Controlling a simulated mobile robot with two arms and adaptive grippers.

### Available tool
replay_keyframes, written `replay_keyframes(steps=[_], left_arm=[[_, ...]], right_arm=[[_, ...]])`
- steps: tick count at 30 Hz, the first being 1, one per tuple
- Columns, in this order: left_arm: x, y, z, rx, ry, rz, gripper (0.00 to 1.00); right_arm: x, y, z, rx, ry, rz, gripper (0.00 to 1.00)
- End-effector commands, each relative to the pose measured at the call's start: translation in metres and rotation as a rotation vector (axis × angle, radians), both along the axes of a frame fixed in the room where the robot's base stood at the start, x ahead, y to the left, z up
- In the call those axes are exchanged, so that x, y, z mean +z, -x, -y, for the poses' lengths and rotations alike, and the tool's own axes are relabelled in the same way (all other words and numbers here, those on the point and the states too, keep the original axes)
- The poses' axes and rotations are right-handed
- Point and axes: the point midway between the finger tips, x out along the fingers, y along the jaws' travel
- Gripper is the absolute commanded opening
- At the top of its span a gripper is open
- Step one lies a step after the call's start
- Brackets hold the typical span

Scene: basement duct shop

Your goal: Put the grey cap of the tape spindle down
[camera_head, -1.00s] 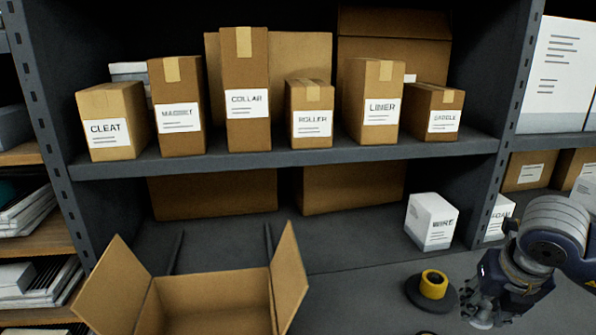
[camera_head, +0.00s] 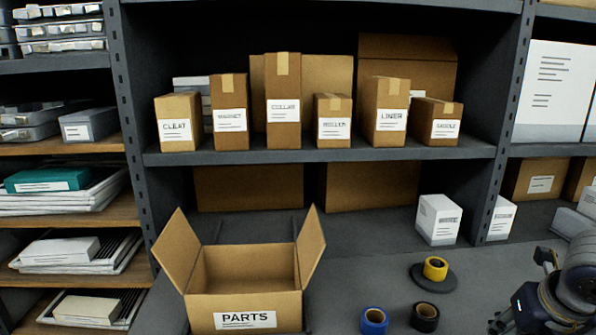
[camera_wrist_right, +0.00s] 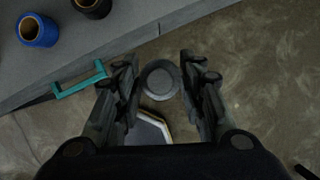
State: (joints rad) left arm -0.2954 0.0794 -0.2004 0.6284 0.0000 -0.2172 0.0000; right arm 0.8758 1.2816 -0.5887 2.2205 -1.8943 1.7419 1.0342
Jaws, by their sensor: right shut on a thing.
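The grey cap (camera_wrist_right: 160,80) is a round grey disc between the fingers of my right gripper (camera_wrist_right: 162,82) in the right wrist view. The gripper is shut on it, in the air beyond the bench edge, with the floor below. In the head view my right gripper (camera_head: 505,318) is at the bottom right, and the cap cannot be made out there. The tape spindle (camera_head: 447,282) stands on the bench with a yellow tape roll (camera_head: 435,267) on its dark round base, left of the gripper. My left gripper is not in view.
A blue tape roll (camera_head: 373,321) and a black tape roll (camera_head: 425,316) lie on the bench near the front. An open PARTS box (camera_head: 245,308) stands left of them. White boxes (camera_head: 438,220) stand behind the spindle. A teal frame (camera_wrist_right: 80,80) shows by the bench edge.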

Motion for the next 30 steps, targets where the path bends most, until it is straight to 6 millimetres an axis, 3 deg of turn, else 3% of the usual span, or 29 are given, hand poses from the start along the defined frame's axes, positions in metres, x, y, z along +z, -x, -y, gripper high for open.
replay_keyframes(steps=[4,14,30], left_arm=[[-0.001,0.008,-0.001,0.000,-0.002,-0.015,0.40],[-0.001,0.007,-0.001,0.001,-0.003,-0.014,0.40],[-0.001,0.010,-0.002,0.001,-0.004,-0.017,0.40]], right_arm=[[-0.006,0.001,-0.005,0.100,0.001,-0.002,0.24],[-0.022,0.006,-0.023,0.417,0.003,-0.003,0.24],[-0.051,0.017,-0.069,1.235,0.003,0.002,0.24]])
